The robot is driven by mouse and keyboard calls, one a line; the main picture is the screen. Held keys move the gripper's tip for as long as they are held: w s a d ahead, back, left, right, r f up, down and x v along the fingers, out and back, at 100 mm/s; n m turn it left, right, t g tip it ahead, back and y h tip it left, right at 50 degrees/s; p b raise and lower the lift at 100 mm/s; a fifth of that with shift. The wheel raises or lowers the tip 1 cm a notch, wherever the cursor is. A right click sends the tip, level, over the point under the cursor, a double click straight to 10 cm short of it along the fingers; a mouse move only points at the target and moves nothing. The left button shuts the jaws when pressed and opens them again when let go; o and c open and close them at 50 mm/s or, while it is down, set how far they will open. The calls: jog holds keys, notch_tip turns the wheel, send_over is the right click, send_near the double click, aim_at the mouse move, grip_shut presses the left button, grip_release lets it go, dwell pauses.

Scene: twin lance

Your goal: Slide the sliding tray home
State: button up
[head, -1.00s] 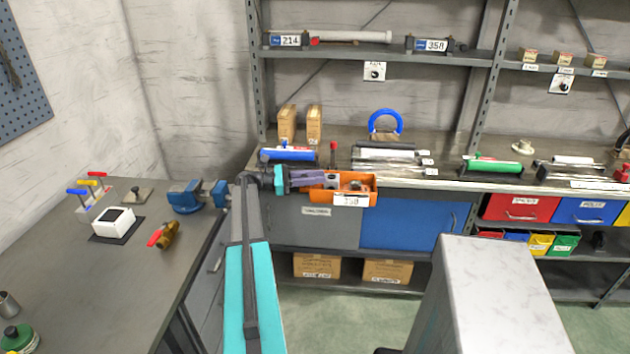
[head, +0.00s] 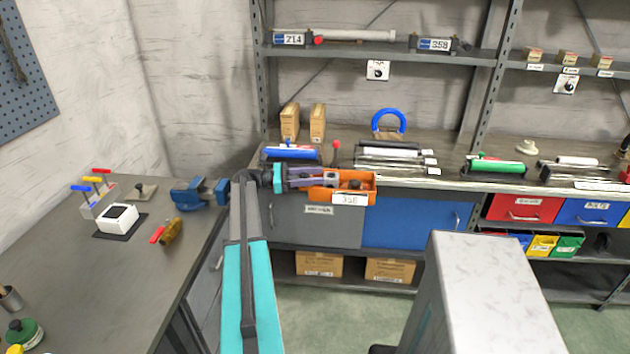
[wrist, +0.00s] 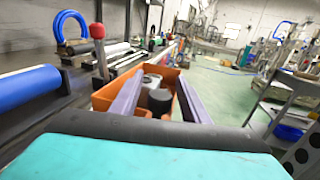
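The orange sliding tray (head: 366,183) sits at the front edge of the back bench, with a white number label on its front; it also shows in the wrist view (wrist: 118,97). It holds a grey piece and a dark round piece (wrist: 160,101). My gripper (head: 328,177) reaches across the tray's left part from the left. In the wrist view my gripper's two purple fingers (wrist: 158,84) are apart, with the tray and its contents seen between and beyond them. I cannot tell whether a finger touches the tray. The tray's near left part is hidden by my gripper.
A blue roller (head: 292,152) and a red-knobbed lever (head: 336,146) stand close behind my gripper. More rollers, including a green one (head: 496,165), lie along the bench (head: 455,182). A blue vise (head: 199,192) is on the left table. Floor in front of the bench is partly clear.

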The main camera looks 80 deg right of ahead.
jog(key=s+a+r+b, duration=0.1)
jog(key=a+r+b, duration=0.1)
jog(key=a, duration=0.6)
jog(key=s+a+r+b, duration=0.1)
jog(key=a+r+b, duration=0.1)
jog(key=a, duration=0.5)
jog(key=shift+s+a+r+b, duration=0.15)
jog(key=shift+a+r+b, duration=0.15)
jog(key=shift+a+r, duration=0.15)
dwell(0.6)
dwell(0.4)
